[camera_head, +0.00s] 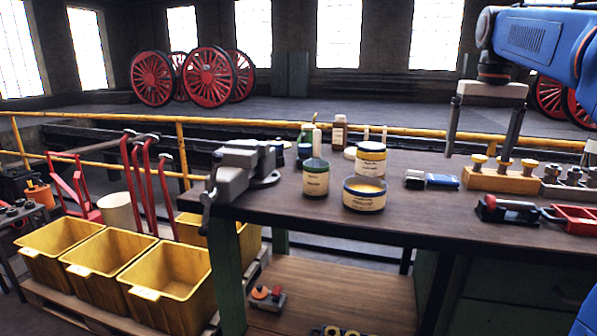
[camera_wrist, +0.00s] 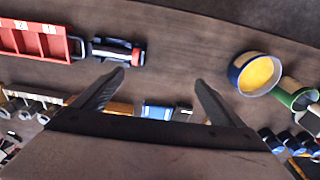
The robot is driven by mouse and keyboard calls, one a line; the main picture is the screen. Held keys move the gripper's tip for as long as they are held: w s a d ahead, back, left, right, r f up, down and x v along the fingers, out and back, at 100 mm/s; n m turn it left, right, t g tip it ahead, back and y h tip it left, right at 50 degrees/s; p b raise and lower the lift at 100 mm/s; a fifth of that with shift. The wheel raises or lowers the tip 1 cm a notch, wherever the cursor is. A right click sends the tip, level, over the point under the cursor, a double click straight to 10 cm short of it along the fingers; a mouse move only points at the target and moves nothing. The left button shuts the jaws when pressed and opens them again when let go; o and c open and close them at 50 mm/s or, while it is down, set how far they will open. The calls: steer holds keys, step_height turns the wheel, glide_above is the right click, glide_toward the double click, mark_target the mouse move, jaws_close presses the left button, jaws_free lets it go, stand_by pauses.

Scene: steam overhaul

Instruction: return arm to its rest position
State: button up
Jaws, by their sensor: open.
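My gripper (camera_head: 480,132) is at the upper right of the head view, above the workbench (camera_head: 300,208). Its two dark fingers point down and stand wide apart, with nothing between them. In the wrist view my gripper (camera_wrist: 163,80) also shows open and empty over the dark benchtop. The blue arm (camera_head: 535,40) above it is mine and reaches in from the right edge.
A grey vise (camera_head: 238,172), tins such as the open one (camera_head: 364,194), a wooden block with brass parts (camera_head: 500,178), a black tool (camera_head: 508,210) and a red tray (camera_head: 572,218) stand on the bench.

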steer(key=s+a+f+n+t, duration=0.1)
steer(key=s+a+f, duration=0.3)
steer(key=s+f, duration=0.5)
steer(key=s+a+f+n+t, duration=0.1)
steer(key=s+a+f, duration=0.3)
steer(key=s+f, duration=0.5)
steer(key=s+a+f+t, duration=0.2)
steer(key=s+a+f, duration=0.3)
steer(key=s+f, duration=0.4)
step_height(320, 180, down, 3)
steer(key=shift+f+n, duration=0.1)
steer(key=shift+n, duration=0.3)
